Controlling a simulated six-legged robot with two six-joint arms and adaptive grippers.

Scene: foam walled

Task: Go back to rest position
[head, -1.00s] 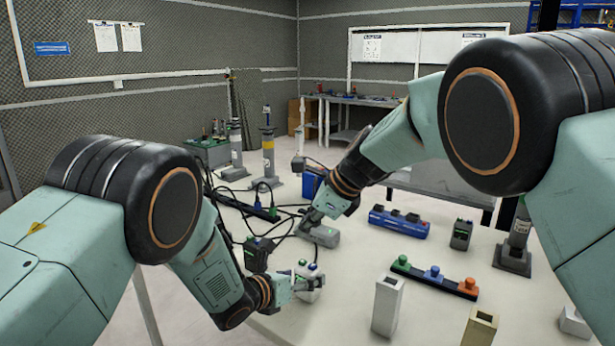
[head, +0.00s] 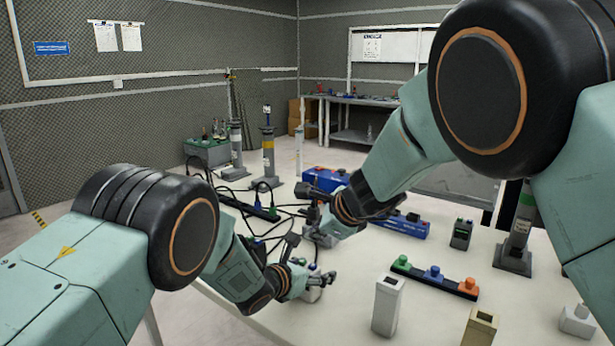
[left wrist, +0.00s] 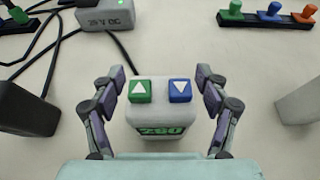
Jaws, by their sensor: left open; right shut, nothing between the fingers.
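My left gripper (head: 322,279) is open at the near edge of the table. In the left wrist view its two fingers (left wrist: 162,80) stand either side of a small grey button box (left wrist: 163,118) with a green up-arrow button and a blue down-arrow button. The box (head: 311,294) is partly hidden by the gripper in the head view. My right gripper (head: 318,220) is shut and empty, just above a grey power box (head: 318,240), which also shows at the top left of the left wrist view (left wrist: 112,17). Whether it touches that box is unclear.
On the white table stand a strip with green, blue and orange knobs (head: 434,277), a tall grey block (head: 387,305), a beige block (head: 480,328) and a blue terminal unit (head: 408,224). Black cables (head: 262,235) lie at the left.

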